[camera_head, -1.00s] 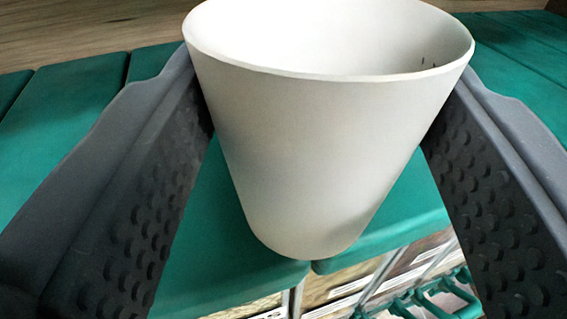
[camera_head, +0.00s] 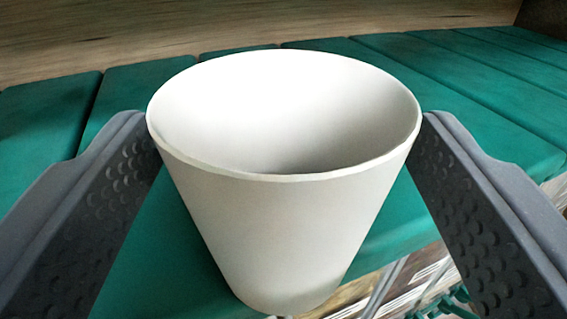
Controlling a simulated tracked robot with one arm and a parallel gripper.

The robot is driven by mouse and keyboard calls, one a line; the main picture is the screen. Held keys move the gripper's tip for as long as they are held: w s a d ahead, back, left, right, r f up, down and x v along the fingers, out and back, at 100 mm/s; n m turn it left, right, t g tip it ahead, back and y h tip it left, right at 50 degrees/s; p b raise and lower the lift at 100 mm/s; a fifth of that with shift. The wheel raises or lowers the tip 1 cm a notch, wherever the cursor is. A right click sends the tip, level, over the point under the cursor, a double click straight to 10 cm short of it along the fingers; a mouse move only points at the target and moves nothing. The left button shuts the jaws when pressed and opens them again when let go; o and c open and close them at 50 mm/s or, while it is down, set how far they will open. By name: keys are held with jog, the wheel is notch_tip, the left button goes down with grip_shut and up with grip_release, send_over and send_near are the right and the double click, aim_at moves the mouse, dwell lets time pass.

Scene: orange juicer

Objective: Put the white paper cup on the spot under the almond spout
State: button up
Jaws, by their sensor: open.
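The white paper cup (camera_head: 285,220) is upright and empty in the middle of the camera view. It is wide at the rim and narrower at the base. My gripper (camera_head: 284,130) is open, with one dark grey studded finger on each side of the cup. The finger tips come close to the cup's sides near the rim; I cannot tell whether either touches. The cup's base is near the front edge of the green slats, and I cannot tell exactly what it rests on. The almond spout is not in view.
Green slats (camera_head: 480,100) form the surface behind and beside the cup. A wooden board (camera_head: 250,25) runs along the back. Below the slats' front edge at the lower right are a metal post and green wire racks (camera_head: 440,305). The slats behind the cup are clear.

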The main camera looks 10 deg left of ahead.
jog(key=shift+r, duration=0.15)
jog(key=b+v, duration=0.2)
jog(key=v, duration=1)
jog(key=shift+s, duration=0.1)
